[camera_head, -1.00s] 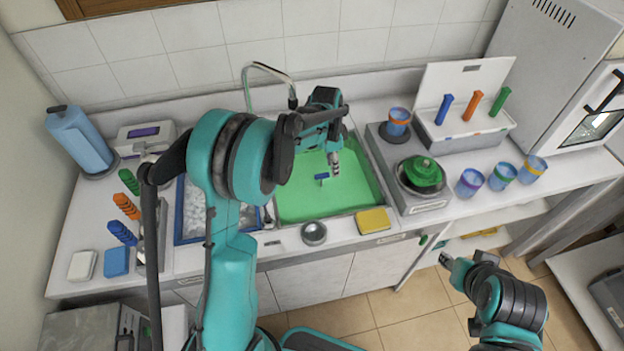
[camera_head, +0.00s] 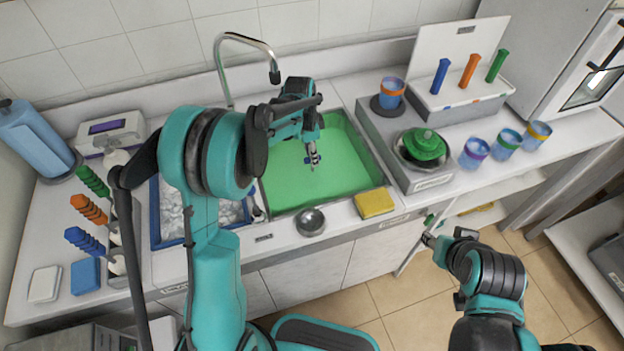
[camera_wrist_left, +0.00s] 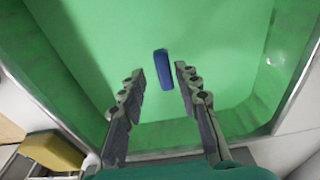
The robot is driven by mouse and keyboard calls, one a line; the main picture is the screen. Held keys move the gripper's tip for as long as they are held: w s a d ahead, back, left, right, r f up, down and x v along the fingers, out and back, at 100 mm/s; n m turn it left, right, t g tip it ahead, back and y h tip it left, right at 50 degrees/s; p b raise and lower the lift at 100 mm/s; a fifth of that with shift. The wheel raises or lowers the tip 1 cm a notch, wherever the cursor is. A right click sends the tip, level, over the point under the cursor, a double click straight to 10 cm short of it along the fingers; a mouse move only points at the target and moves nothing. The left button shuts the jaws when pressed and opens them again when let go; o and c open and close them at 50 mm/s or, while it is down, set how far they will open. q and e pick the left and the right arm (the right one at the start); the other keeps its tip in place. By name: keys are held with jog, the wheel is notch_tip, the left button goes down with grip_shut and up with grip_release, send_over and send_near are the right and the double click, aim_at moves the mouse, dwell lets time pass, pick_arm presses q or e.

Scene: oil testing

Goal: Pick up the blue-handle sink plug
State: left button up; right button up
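The sink plug's blue handle (camera_wrist_left: 163,70) stands out against the green bottom of the sink (camera_head: 345,180). In the left wrist view it lies between the tips of my left gripper's fingers, with a gap on both sides. My left gripper (camera_head: 312,163) is open and points down into the sink. In the head view the gripper mostly hides the plug. The plug's lower part cannot be made out against the green. My right gripper (camera_head: 430,240) is in front of the counter, away from the plug; its fingers are too small to judge.
A yellow sponge (camera_head: 375,203) and a metal bowl (camera_head: 311,222) sit on the sink's front edge. The faucet (camera_head: 245,42) curves behind my left arm. A blue-rimmed tray (camera_head: 156,240) is left of the sink. A scale-like unit with a green pot (camera_head: 424,146) stands right.

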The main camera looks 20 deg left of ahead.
pick_arm(q)
notch_tip(320, 180, down, 3)
jog(key=shift+w+r+b, duration=0.1)
jog(key=shift+b, duration=0.35)
jog(key=b, duration=0.3)
send_over(314, 179)
notch_tip(314, 179, down, 5)
jog(key=shift+f, duration=0.2)
jog(key=shift+r+p, duration=0.1)
jog(key=shift+p, duration=0.2)
grip_shut()
